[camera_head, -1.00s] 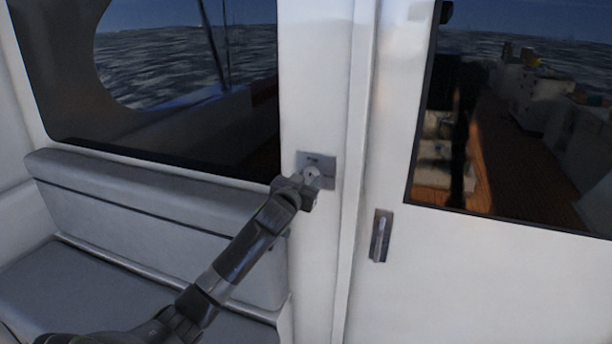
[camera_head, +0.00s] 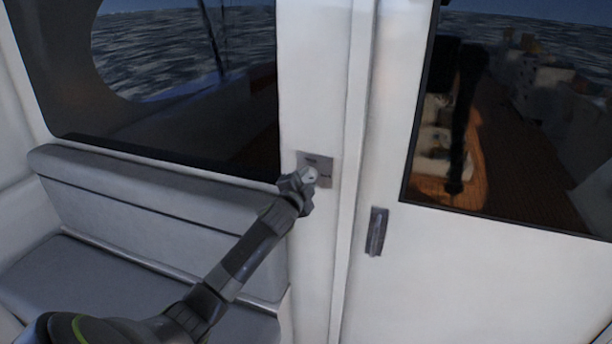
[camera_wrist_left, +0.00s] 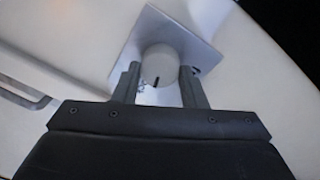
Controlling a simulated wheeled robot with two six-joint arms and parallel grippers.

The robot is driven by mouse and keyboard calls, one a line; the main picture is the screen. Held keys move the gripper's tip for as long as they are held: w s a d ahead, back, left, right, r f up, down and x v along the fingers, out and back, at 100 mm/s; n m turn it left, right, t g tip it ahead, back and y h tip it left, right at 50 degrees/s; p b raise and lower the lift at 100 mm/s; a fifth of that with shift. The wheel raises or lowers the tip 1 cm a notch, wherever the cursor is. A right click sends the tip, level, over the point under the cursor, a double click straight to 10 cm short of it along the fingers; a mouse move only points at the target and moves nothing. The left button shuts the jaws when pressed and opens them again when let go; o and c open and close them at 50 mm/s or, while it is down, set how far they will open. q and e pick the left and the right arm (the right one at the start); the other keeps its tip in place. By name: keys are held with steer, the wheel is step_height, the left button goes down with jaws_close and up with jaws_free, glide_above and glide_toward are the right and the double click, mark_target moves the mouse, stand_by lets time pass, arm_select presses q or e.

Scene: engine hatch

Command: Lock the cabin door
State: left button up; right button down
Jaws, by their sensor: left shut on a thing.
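The cabin door (camera_head: 470,275) is white with a dark window and stands on the right in the head view. A metal lock plate (camera_head: 325,165) with a round knob (camera_head: 311,175) is on the white post left of the door. In the left wrist view the plate (camera_wrist_left: 205,55) looks tilted, and the pale knob (camera_wrist_left: 162,65) with a dark slot sits between the fingers. My left gripper (camera_head: 303,183) is shut on the knob; it also shows in the left wrist view (camera_wrist_left: 160,80). My right gripper is not in view.
A recessed door handle (camera_head: 377,232) is on the door, right of and below the lock. A grey cushioned bench (camera_head: 150,215) runs along the left wall under a dark window (camera_head: 190,90). The window in the door (camera_head: 530,130) shows a wooden deck.

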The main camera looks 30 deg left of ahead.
arm_select(q)
steer(key=shift+m+p, duration=0.7)
steer(key=shift+m, duration=0.8)
steer(key=o, duration=1)
steer(key=shift+d, duration=0.1)
steer(key=shift+f, duration=0.1)
steer(key=b+v, duration=0.4)
steer(key=v, duration=1.3)
steer(key=shift+s+b, duration=0.2)
steer(key=shift+b, duration=0.15)
